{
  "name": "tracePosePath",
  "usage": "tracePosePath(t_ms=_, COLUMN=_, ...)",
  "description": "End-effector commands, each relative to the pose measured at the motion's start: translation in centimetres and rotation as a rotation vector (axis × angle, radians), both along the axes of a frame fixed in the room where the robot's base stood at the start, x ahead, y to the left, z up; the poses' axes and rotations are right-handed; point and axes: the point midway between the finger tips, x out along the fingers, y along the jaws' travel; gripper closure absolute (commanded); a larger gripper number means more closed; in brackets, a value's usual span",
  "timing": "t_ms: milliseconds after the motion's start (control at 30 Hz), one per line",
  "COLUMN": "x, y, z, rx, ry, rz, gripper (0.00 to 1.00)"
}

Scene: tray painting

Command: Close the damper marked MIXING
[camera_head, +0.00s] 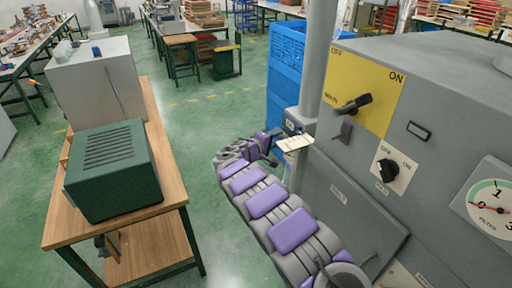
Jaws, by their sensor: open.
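A grey vertical pipe (318,60) stands beside the grey machine cabinet. A collar with a small lever-like part (292,122) sits low on it, with a pale tag (294,143) just below. The tag's writing is too small to read, so I cannot tell whether this is the MIXING damper or how it is set. My purple and grey arm reaches up from the bottom. My gripper (272,146) is open, just left of the tag and collar. I cannot tell whether it touches them.
The cabinet (440,90) fills the right side, with a MAIN switch (353,104) on a yellow plate, a smaller OFF/ON knob (388,170) and a FILTER gauge (493,208). Blue crates (284,75) stand behind the pipe. A wooden bench (172,190) with a green box (113,170) is left.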

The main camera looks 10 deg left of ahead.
Motion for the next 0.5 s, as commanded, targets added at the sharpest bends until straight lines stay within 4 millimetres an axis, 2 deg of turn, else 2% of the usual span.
tracePosePath(t_ms=233, x=-4.7, y=3.4, z=1.2, rx=-0.004, ry=-0.002, rz=0.005, gripper=0.60)
tracePosePath(t_ms=500, x=-8.9, y=6.0, z=1.9, rx=-0.002, ry=0.002, rz=0.004, gripper=0.60)
